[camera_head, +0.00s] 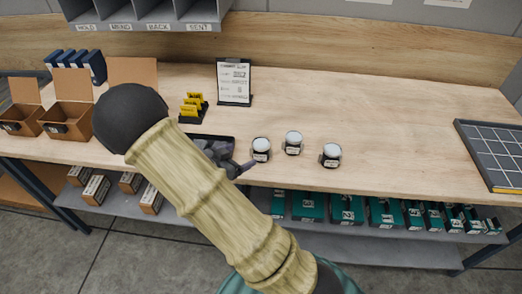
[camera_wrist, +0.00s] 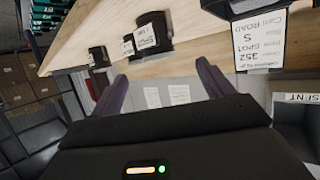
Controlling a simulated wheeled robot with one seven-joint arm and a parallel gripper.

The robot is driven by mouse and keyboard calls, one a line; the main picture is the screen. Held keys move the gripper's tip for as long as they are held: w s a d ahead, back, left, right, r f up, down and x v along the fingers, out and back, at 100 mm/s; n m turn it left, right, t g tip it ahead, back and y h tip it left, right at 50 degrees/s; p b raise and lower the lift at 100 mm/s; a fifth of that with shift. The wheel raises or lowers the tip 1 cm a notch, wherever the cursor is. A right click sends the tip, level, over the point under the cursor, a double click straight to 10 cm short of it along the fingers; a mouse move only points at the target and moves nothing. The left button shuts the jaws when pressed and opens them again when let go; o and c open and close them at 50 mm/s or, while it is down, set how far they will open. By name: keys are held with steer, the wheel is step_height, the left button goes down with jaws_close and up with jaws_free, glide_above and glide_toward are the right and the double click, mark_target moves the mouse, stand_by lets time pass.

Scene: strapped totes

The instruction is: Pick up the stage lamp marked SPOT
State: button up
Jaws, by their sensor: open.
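Three small dark stage lamps with pale round tops and white front labels stand apart on the bench in the head view: a left one (camera_head: 261,149), a middle one (camera_head: 293,142) and a right one (camera_head: 331,155). Their labels are too small there to read. In the wrist view dark labelled shapes, seemingly the lamps, stand beyond my fingers; the nearest (camera_wrist: 153,32) has a label I cannot read surely. My gripper (camera_wrist: 162,78) is open and empty. In the head view it is mostly hidden behind my arm, with a finger showing just left of the left lamp.
A sign on a stand (camera_head: 234,82) stands behind the lamps; in the wrist view its card (camera_wrist: 258,38) includes the word SPOT. Yellow cards (camera_head: 191,107), open cardboard boxes (camera_head: 68,119) and a gridded tray (camera_head: 493,154) are also on the bench.

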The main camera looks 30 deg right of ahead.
mark_target(254, 149)
steer(key=x, duration=0.8)
steer(key=shift+f+p, duration=0.15)
steer(key=shift+p, duration=0.15)
steer(key=shift+s, duration=0.1)
steer(key=shift+d, duration=0.1)
steer(key=shift+p+x, duration=0.65)
steer(key=shift+x, duration=1.95)
steer(key=c, duration=1.1)
